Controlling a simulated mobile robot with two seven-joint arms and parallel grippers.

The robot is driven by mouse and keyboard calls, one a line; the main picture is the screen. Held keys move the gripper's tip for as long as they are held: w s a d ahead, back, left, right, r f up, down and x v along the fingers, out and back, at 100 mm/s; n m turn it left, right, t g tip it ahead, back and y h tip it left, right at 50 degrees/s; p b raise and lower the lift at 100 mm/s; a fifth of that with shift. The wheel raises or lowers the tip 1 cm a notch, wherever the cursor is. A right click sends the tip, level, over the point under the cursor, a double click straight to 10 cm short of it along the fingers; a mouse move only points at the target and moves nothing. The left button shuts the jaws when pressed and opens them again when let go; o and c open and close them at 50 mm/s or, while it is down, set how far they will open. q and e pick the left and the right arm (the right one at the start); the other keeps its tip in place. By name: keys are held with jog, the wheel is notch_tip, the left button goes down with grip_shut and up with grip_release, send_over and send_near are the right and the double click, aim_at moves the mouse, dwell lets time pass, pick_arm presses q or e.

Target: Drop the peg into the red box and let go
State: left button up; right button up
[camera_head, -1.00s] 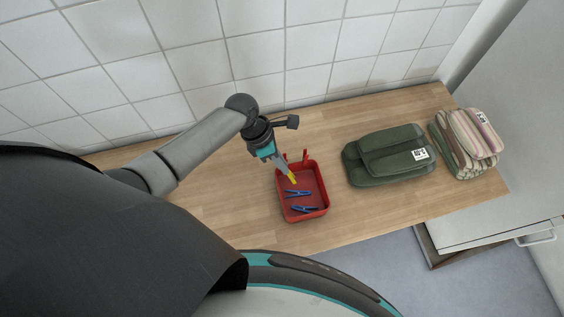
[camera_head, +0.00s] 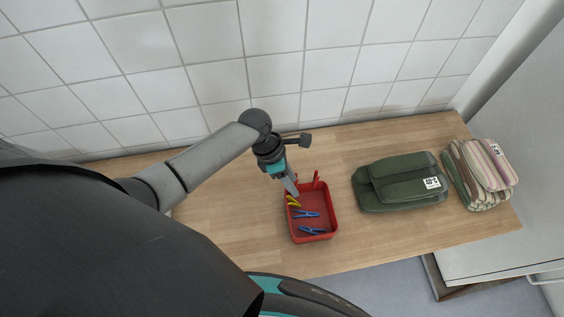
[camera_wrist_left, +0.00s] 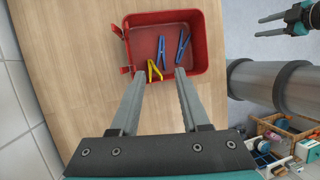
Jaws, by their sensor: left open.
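The red box (camera_head: 331,231) stands on the wooden worktop. A yellow peg (camera_head: 293,201) lies inside it near the left wall, and two blue pegs (camera_head: 306,214) lie beside it. In the left wrist view the yellow peg (camera_wrist_left: 154,70) is on the box floor close to the near wall, apart from both fingers. My left gripper (camera_head: 293,189) is over the back left part of the box. Its two fingers (camera_wrist_left: 159,74) are spread with nothing between them. My right gripper (camera_wrist_left: 269,26) shows at the top right of the wrist view, fingers apart and empty.
A tiled wall (camera_head: 330,50) runs behind the worktop (camera_head: 235,215). The worktop left of the box is clear.

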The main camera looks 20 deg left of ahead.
pick_arm(q)
jog(key=p+v, duration=0.2)
jog(key=v, duration=1.2)
jog(key=shift+p, duration=0.4)
jog(key=shift+r, duration=0.1)
